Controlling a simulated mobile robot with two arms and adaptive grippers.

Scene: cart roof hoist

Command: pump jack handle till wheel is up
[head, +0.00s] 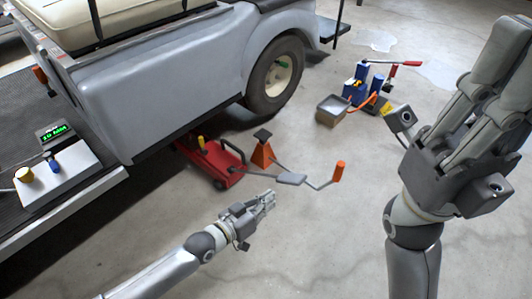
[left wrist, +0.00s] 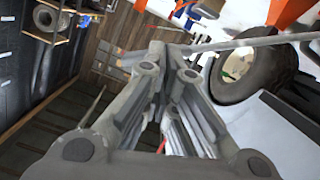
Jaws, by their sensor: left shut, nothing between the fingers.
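The red floor jack (head: 212,166) sits low beside the grey cart body (head: 165,85). A bent grey bar with a flat pad (head: 290,179) and an orange grip (head: 339,172) lies to its right. The cart wheel (head: 277,75) is behind; I cannot tell whether it touches the floor. It also shows in the left wrist view (left wrist: 255,68). My left gripper (head: 270,198) is shut and empty, in front of the jack and left of the orange grip.
An orange jack stand (head: 263,152) stands between the jack and bar. A grey tray (head: 333,109) and blue tools with a red-handled bar (head: 385,64) stand at the back right. A bench with a green display (head: 55,132) is at left. The front floor is clear.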

